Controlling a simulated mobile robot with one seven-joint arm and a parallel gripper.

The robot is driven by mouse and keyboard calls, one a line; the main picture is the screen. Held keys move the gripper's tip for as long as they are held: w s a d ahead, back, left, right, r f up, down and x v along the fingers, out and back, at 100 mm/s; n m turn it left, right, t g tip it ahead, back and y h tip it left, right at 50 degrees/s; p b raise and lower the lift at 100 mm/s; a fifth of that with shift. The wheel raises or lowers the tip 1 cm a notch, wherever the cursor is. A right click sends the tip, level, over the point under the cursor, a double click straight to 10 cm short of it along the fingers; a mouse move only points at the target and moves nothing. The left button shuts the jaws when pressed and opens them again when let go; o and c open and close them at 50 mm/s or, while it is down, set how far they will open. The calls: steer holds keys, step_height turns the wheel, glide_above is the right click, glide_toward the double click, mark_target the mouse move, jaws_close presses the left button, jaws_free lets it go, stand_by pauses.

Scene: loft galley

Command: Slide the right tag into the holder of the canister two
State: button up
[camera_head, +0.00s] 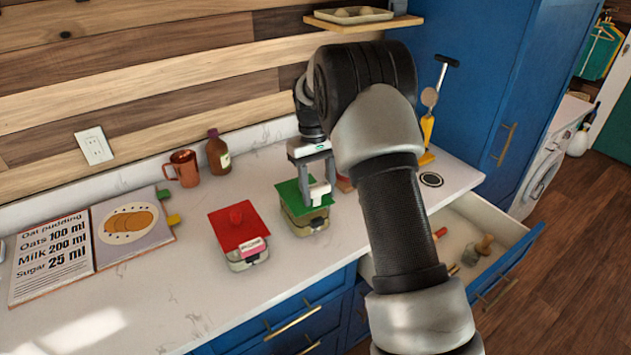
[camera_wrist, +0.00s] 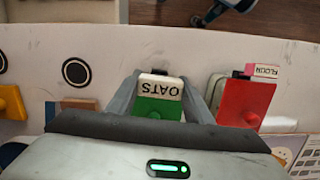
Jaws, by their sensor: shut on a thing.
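The canister with the green lid (camera_head: 288,192) stands on the counter, and its green lid also shows in the wrist view (camera_wrist: 155,111). My gripper (camera_head: 318,188) is above its front side, shut on a white tag reading OATS (camera_wrist: 161,87). The tag also shows between the fingers in the head view (camera_head: 319,192). A dark holder (camera_head: 317,223) is on this canister's front, below the tag. The tag looks above the holder; whether they touch I cannot tell. The red-lidded canister (camera_head: 238,225) stands to the left, with a pink FLOUR tag (camera_head: 252,247) at its front.
A copper mug (camera_head: 185,168) and brown bottle (camera_head: 218,153) stand at the back. A recipe book (camera_head: 130,225) lies at left. A yellow tool (camera_head: 427,130) stands at the right. The drawer (camera_head: 515,262) below the counter is open, with small items inside. My arm hides part of the counter.

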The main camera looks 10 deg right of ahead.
steer(key=shift+s+f+b, duration=0.3)
steer(key=shift+f+b, duration=0.2)
steer(key=shift+f, duration=0.2)
steer(key=shift+f+b, duration=0.9)
steer(key=shift+f, duration=0.45)
steer(key=shift+w, duration=0.1)
steer(key=shift+r, duration=0.1)
steer(key=shift+f, duration=0.65)
steer(key=shift+f, duration=0.2)
stand_by(0.3)
steer(key=shift+f, duration=0.1)
stand_by(0.4)
steer(key=shift+f+b, duration=0.3)
steer(key=shift+f, duration=0.25)
stand_by(1.5)
